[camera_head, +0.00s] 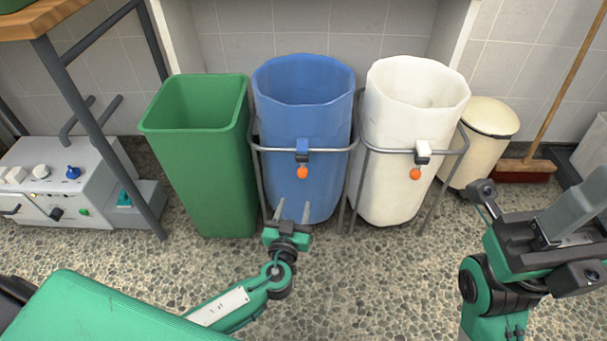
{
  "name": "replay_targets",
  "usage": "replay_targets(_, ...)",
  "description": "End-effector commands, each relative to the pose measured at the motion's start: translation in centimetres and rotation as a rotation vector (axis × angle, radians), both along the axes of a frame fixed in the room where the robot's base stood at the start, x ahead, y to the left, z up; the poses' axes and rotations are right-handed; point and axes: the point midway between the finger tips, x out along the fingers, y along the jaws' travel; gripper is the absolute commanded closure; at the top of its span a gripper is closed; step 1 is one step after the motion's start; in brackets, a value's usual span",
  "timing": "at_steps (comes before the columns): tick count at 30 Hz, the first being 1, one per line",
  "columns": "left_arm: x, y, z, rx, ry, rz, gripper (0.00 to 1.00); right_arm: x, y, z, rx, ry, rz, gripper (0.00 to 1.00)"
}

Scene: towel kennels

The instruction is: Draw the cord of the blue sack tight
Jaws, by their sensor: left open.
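The blue sack (310,122) stands upright in a grey metal frame (262,150), its mouth wide open. A blue cord lock (302,147) sits at its front on the frame's ring, and an orange ball (302,172) hangs just below, at the cord's end. My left gripper (292,211) is open and empty, its two fingers pointing up toward the sack's lower front, below the orange ball in the picture. Whether the fingers touch the sack I cannot tell. My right gripper (530,225) is at the right, away from the blue sack; its jaw state is unclear.
A green bin (205,160) stands close left of the blue sack. A white sack (400,130) with its own orange ball (415,174) stands close right. A cream bin (485,140) and broom (525,168) are further right. A control box (65,185) is left. Front floor is bare.

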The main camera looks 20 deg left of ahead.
Motion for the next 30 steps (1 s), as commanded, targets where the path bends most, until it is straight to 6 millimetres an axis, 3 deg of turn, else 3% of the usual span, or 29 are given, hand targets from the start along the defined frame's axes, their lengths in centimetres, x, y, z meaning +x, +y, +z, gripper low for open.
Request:
replay_targets(18,9.9,1.3,0.0,0.002,-0.001,0.002,0.5,-0.1,0.9,0.3,-0.008,-0.026,0.026,0.64)
replay_targets(24,12.2,1.6,0.0,0.001,0.001,0.002,0.5,-0.2,1.1,0.2,-0.012,-0.03,0.032,0.64)
replay_targets(30,13.1,1.7,0.1,0.0,0.001,0.002,0.5,-0.3,1.3,0.7,-0.013,-0.042,0.038,0.64)
